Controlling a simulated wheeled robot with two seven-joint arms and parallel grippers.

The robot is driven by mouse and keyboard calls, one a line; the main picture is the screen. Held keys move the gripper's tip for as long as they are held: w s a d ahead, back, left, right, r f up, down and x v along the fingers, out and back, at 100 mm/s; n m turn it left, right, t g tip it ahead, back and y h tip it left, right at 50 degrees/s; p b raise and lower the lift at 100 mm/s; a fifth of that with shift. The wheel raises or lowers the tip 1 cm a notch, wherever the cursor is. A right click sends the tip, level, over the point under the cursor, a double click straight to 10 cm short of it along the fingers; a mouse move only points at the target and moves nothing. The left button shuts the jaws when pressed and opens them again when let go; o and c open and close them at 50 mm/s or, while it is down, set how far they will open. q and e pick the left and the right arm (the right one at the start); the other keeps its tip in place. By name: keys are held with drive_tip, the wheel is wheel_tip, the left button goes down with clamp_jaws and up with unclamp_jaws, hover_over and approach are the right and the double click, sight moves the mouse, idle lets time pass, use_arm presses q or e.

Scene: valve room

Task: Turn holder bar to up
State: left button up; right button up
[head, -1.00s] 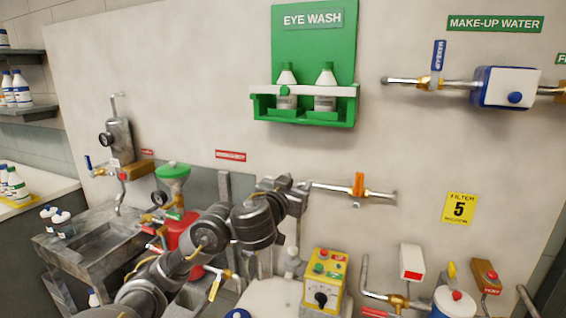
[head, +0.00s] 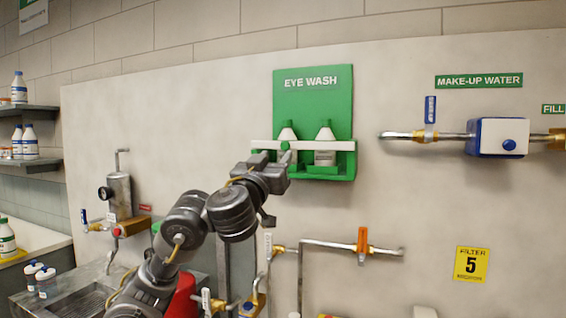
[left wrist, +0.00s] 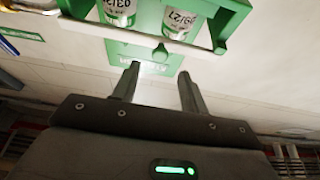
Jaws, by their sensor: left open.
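The holder bar (head: 335,146) is a white bar lying level across the front of the green eye wash holder (head: 312,105), with a green knob (head: 285,146) left of its middle. Two white bottles (head: 325,155) stand behind it. My left gripper (head: 273,158) is open at the bar's left part, just below the knob. In the left wrist view the picture is upside down. There the bar (left wrist: 110,32) and knob (left wrist: 160,52) show just past the tips of the open, empty fingers (left wrist: 158,75). I cannot tell if they touch. My right gripper is out of view.
Below the holder run a pipe and an orange-handled valve (head: 362,241). A blue and white make-up water unit (head: 499,138) is on the wall at right. A metal canister (head: 118,193) and shelves with bottles are at left. The wall around the holder is mostly clear.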

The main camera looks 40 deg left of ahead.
sight(284, 146)
use_arm(q)
drive_tip(key=shift+f+b+x, duration=0.25)
drive_tip(key=shift+b+x, duration=0.75)
drive_tip(key=shift+x, duration=0.2)
drive_tip(key=x, duration=0.2)
drive_tip(key=shift+w+a+r+b, duration=0.1)
drive_tip(key=shift+r+b, duration=0.2)
drive_tip(key=shift+r, duration=0.05)
drive_tip(key=shift+w+a+r, duration=0.15)
drive_tip(key=shift+w+r, duration=0.1)
drive_tip(key=shift+w, duration=0.3)
drive_tip(key=shift+w+a+r, duration=0.1)
drive_tip(key=shift+c, duration=1)
drive_tip(key=c, duration=0.5)
drive_tip(key=shift+c, duration=1.1)
clamp_jaws()
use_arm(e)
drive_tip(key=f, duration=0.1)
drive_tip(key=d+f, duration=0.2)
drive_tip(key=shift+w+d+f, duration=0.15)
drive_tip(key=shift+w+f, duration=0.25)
